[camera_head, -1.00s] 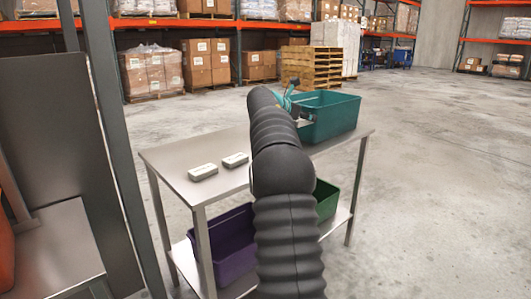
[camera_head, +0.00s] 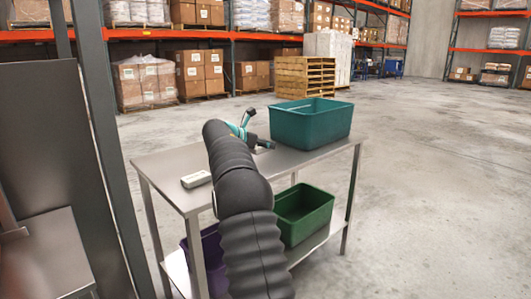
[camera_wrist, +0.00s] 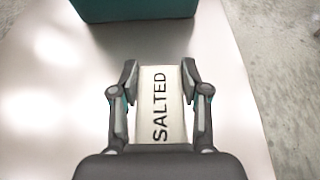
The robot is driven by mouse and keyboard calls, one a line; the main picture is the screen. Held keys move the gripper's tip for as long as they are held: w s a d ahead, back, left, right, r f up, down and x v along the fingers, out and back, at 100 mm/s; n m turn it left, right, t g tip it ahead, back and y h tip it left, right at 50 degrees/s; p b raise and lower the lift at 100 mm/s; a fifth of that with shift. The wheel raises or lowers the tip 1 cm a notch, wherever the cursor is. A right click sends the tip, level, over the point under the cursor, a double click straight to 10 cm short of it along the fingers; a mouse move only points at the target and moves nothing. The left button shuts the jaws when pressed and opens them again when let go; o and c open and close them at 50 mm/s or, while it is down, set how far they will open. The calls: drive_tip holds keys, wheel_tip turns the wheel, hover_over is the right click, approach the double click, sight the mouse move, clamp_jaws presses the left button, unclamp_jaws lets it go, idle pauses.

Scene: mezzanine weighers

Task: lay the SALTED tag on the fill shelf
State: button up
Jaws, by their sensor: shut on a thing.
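The SALTED tag (camera_wrist: 173,105) is a pale flat plate with dark lettering, seen in the wrist view between the fingers of my gripper (camera_wrist: 159,74). The gripper is shut on its two long sides. In the head view my gripper (camera_head: 262,144) is over the steel table's top (camera_head: 300,158), just left of the teal bin. The tag is not discernible there, and I cannot tell its height above the top. The table also has a lower shelf (camera_head: 330,240). I cannot tell which surface is the fill shelf.
The teal bin (camera_head: 312,127) stands on the table's far right; its wall also shows in the wrist view (camera_wrist: 130,8). Another pale tag (camera_head: 196,180) lies at the left. A green bin (camera_head: 300,220) and a purple bin (camera_head: 212,250) sit below. A dark post (camera_head: 108,150) stands left.

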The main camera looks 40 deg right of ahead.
sight(265, 158)
drive_tip(key=shift+f+p, duration=0.3)
drive_tip(key=shift+f, duration=1.05)
drive_tip(key=shift+f, duration=0.2)
drive_tip(key=o, duration=1)
drive_tip(key=shift+o, duration=0.2)
drive_tip(key=shift+f+b, duration=0.25)
drive_tip(key=shift+b, duration=0.6)
drive_tip(key=v, duration=0.4)
drive_tip(key=p+v, duration=0.1)
drive_tip(key=v, duration=0.3)
drive_tip(key=r+v, duration=0.1)
drive_tip(key=v, duration=0.3)
drive_tip(key=shift+w+a+r, duration=0.1)
drive_tip(key=shift+w, duration=0.3)
drive_tip(key=shift+s+a+r, duration=0.1)
drive_tip(key=shift+a+r, duration=0.15)
drive_tip(key=shift+a, duration=0.4)
